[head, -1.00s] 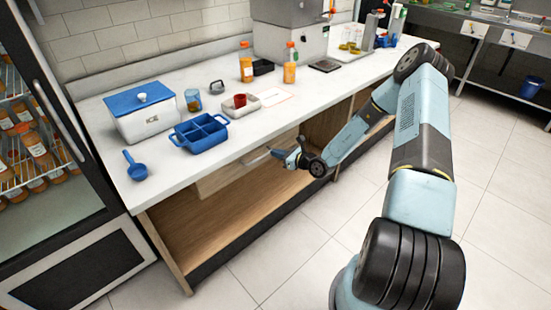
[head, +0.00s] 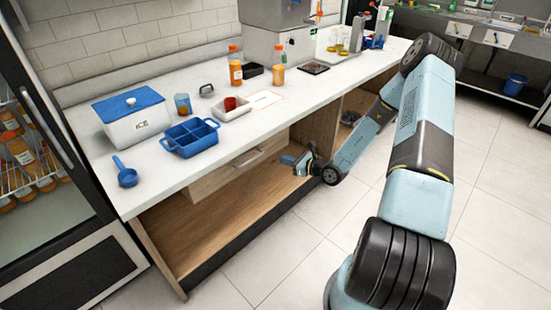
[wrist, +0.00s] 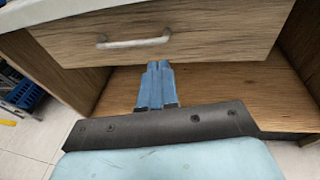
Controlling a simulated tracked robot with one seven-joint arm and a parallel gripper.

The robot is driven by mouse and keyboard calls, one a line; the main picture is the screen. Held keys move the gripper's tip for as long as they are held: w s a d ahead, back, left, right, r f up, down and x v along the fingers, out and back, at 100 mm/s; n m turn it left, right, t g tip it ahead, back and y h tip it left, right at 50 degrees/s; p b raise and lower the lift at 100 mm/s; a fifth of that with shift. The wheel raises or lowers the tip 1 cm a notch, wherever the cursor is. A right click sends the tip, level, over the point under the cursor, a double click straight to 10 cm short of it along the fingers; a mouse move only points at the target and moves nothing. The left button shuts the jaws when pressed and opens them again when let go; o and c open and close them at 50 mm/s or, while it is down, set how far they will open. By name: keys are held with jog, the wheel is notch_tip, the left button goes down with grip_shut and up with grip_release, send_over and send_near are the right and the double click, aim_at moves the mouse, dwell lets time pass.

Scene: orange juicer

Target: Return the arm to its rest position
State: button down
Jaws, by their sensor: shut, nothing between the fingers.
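My gripper (head: 289,160) is at the end of my light blue arm, in front of the wooden counter and below its top. In the wrist view my gripper (wrist: 156,68) shows its blue fingers pressed together with nothing between them. The drawer (head: 225,176) also shows in the head view, left of the gripper. I cannot tell whether the fingers touch it.
The white countertop (head: 300,100) holds an ice box (head: 135,120), a blue divided tray (head: 190,138), a blue scoop (head: 125,175) and orange bottles (head: 279,68). An open shelf (head: 215,225) lies under the drawer. A glass-door fridge (head: 30,160) stands left. Floor (head: 300,240) before the counter is clear.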

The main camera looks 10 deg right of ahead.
jog(key=f+v, duration=0.1)
jog(key=v, duration=0.4)
jog(key=s+a+r+n+g, duration=0.35)
jog(key=r+n, duration=0.25)
jog(key=r, duration=0.3)
jog(key=s+a+r+n+g, duration=0.25)
jog(key=s+r+n, duration=0.25)
jog(key=r, duration=0.3)
jog(key=s+a+r+n+g, duration=0.2)
jog(key=s+r+n+g, duration=0.3)
jog(key=r, duration=0.4)
jog(key=s+d+r+n+t+h, duration=0.2)
jog(key=s+d+r+n+h, duration=0.2)
jog(key=s+r, duration=0.5)
jog(key=s+d+r+n+t+h, duration=0.3)
jog(key=s+r+n+h, duration=0.4)
jog(key=s+r, duration=0.3)
jog(key=shift+d+t, duration=0.3)
jog(key=shift+d, duration=0.35)
